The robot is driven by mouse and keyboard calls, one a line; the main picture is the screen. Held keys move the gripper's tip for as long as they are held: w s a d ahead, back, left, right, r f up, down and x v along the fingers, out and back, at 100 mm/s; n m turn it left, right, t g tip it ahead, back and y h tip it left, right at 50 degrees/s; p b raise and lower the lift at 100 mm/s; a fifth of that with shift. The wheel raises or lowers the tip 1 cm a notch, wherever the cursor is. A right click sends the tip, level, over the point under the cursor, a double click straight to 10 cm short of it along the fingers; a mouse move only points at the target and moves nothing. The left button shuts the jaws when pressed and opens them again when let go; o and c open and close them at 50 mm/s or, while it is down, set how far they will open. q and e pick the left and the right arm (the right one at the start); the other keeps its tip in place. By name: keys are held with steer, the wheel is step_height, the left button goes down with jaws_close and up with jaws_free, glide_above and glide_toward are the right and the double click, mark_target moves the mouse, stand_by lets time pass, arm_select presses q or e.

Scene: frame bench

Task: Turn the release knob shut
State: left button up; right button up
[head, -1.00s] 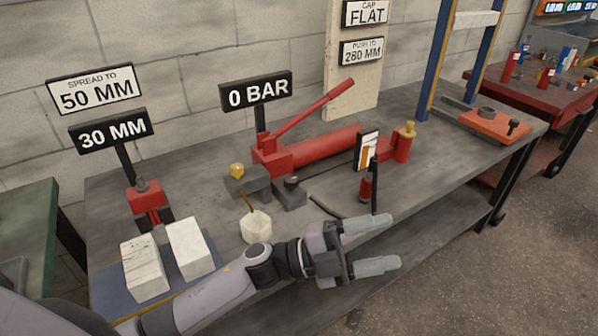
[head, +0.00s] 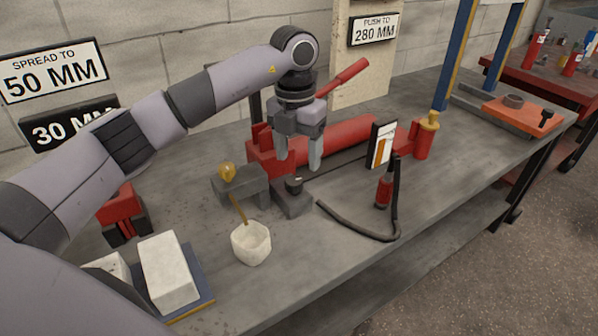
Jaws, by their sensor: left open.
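The red hand pump (head: 345,135) lies on the grey bench, with its red lever (head: 345,78) angled up to the right. In front of its left end, a dark block carries a small black knob (head: 294,185). A grey block (head: 240,188) to the left carries a yellow knob (head: 227,172). I cannot tell for certain which one is the release knob. My left gripper (head: 298,163) points down, open and empty, with its fingertips above the black knob and no visible contact. It hides part of the pump's left end. My right gripper is out of view.
A white cup (head: 252,246) with a brown stick stands in front of the grey block. A black hose (head: 350,231) curves by a small red cylinder (head: 384,188) and a gauge panel (head: 382,145). White blocks (head: 168,272) lie front left. The bench's front right is clear.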

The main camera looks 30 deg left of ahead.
mark_target(294, 180)
arm_select(q)
steer(key=shift+w+a+r, duration=0.15)
steer(key=shift+a+r, duration=0.05)
steer(key=shift+a, duration=0.25)
steer(key=shift+a+f, duration=0.1)
steer(key=shift+f, duration=3.35)
steer(key=c, duration=1.1)
